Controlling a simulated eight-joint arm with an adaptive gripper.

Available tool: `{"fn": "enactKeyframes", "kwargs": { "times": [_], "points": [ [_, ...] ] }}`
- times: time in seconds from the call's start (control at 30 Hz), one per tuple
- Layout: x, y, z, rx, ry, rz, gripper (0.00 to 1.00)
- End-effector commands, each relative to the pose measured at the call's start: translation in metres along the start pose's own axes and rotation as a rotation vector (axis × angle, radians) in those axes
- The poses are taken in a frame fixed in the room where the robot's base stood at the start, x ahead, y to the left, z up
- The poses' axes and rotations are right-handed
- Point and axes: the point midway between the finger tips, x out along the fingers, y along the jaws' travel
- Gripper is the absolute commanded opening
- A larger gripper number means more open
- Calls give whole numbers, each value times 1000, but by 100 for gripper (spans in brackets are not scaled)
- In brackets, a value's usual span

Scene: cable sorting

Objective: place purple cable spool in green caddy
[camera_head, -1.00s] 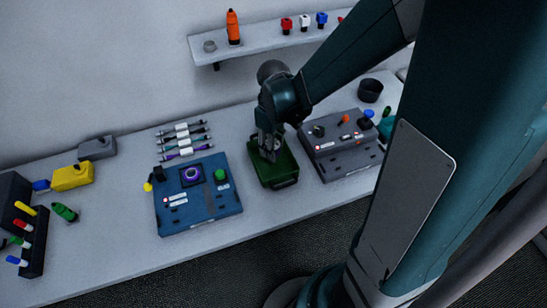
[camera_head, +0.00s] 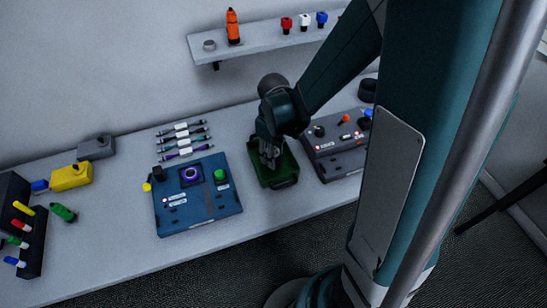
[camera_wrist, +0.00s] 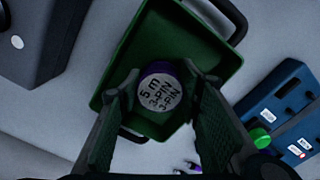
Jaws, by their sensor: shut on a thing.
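The purple cable spool (camera_wrist: 160,90) shows in the wrist view as a round thing with a white top label reading "5 m 3-PIN" and a purple rim. My gripper (camera_wrist: 158,97) is shut on it, one finger on each side. The green caddy (camera_wrist: 190,45) is a rectangular dark green tray with black handles, directly behind the spool in the wrist view. In the head view my gripper (camera_head: 269,162) points down into the caddy (camera_head: 286,181), and its fingers hide the spool. Whether the spool touches the caddy floor I cannot tell.
A blue panel (camera_head: 172,218) with a green button and a purple ring stands left of the caddy. A grey panel (camera_head: 340,160) with knobs stands close on the right. Several cables (camera_head: 183,140) lie behind the blue panel. A shelf (camera_head: 265,45) hangs on the wall.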

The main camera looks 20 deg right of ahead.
Motion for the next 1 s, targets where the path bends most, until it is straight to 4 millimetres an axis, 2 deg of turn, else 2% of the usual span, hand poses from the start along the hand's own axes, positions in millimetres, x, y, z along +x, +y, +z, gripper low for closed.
{"fn": "enactKeyframes", "kwargs": {
  "times": [0.2, 0.73, 0.77, 0.83, 1.0],
  "points": [
    [15, 0, 0, 0, 0, 0, 22],
    [21, 0, 0, 0, 0, 0, 22],
    [20, 0, 0, 0, 0, 0, 39],
    [19, 0, 0, 0, 0, 0, 48],
    [19, 0, 0, 0, 0, 0, 50]
  ]
}}
